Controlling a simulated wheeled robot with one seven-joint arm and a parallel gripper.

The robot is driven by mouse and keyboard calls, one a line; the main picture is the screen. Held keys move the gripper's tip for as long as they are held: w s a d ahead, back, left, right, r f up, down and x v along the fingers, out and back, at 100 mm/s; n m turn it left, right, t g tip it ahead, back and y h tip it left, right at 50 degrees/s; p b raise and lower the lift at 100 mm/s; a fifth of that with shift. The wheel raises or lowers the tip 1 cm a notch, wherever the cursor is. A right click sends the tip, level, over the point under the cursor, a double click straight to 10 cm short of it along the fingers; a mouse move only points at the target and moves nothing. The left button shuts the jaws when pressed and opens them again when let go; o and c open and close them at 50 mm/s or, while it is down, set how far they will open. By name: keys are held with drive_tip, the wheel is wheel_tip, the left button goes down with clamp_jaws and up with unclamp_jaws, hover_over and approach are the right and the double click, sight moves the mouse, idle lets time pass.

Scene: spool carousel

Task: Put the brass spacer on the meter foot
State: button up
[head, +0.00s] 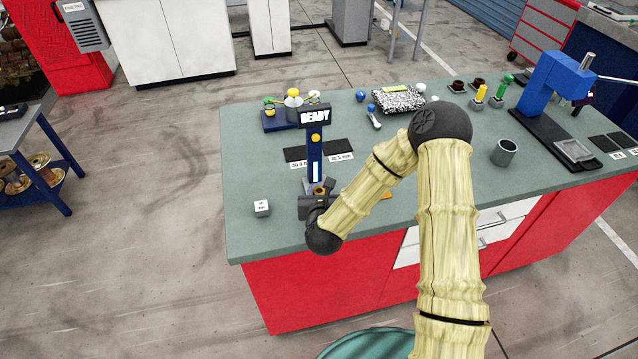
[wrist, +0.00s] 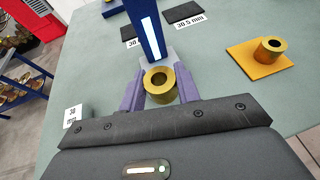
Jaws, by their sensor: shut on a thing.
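The meter is a dark blue column (head: 314,165) with a sign reading READY, at the near left of the bench. In the wrist view the column (wrist: 147,32) rises just beyond a brass spacer (wrist: 160,86), a short ring with a central hole. My gripper (wrist: 159,90) is shut on this spacer, with one purple-grey finger on each side. The spacer is upright at the column's base, over or on the pale grey meter foot (wrist: 172,58). I cannot tell whether it touches the foot. In the head view my gripper (head: 318,197) is partly hidden by the wrist.
Dark pads with millimetre labels (head: 340,157) lie behind the meter. A small white labelled block (head: 262,208) is to the left. My arm covers part of the bench.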

drive_tip(key=shift+w+a+p, duration=0.2)
drive_tip(key=shift+w+p, duration=0.25)
drive_tip(key=shift+w, duration=1.85)
drive_tip(key=shift+w, duration=0.25)
drive_tip(key=shift+w+f+p, duration=0.15)
drive_tip(key=shift+w+p, duration=0.1)
drive_tip(key=shift+p, duration=0.1)
drive_tip(key=shift+f+p, duration=0.5)
drive_tip(key=shift+f, duration=1.1)
drive_tip(key=shift+f, duration=0.15)
drive_tip(key=o, duration=1.1)
drive_tip(key=shift+c, duration=0.2)
